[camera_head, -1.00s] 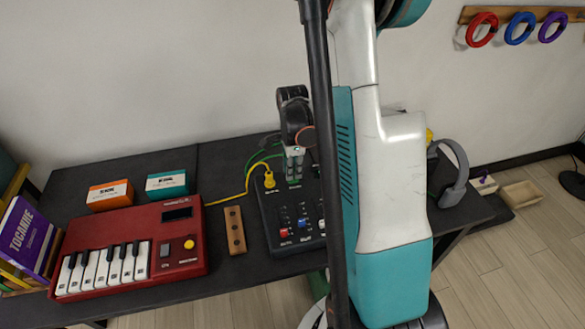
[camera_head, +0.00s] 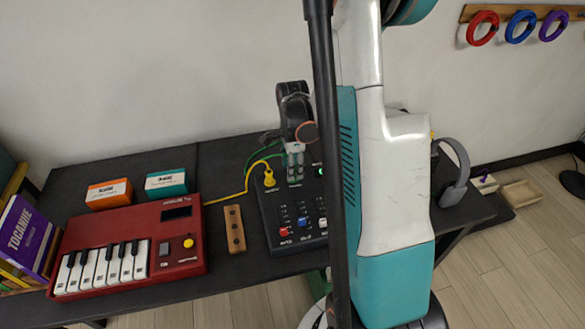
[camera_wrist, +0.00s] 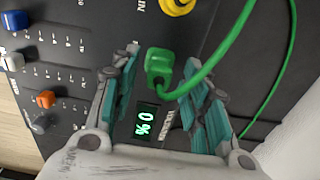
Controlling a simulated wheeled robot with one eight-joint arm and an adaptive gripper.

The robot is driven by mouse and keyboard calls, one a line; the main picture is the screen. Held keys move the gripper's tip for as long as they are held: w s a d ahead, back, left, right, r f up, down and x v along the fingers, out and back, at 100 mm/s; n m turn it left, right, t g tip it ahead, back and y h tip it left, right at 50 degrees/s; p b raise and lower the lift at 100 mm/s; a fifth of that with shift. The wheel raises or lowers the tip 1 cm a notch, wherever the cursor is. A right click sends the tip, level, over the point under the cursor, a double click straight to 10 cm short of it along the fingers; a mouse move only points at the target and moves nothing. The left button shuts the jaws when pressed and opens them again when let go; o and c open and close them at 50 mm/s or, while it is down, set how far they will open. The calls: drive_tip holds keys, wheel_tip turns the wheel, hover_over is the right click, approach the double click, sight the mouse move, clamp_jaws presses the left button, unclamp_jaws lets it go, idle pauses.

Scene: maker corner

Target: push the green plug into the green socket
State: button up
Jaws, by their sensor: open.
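The green plug (camera_wrist: 159,62) with its green cable is on the dark mixer (camera_wrist: 85,20), between the spread fingers of my gripper (camera_wrist: 159,57) in the wrist view. Gaps show on both sides of the plug, so the fingers are open and not closed on it. The green socket is hidden, and I cannot tell how deep the plug sits. In the head view my gripper (camera_head: 295,172) is over the back part of the mixer (camera_head: 283,215); the plug cannot be made out there.
A yellow plug (camera_head: 269,179) stands just left of my gripper, its cable running left. A red keyboard (camera_head: 190,225), a wooden block (camera_head: 234,229), an orange box (camera_head: 109,194) and a teal box (camera_head: 166,184) are on the table's left. Grey headphones (camera_head: 453,175) hang at the right.

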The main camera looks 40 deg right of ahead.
wheel_tip(320, 180, up, 11)
idle(0.4)
idle(0.4)
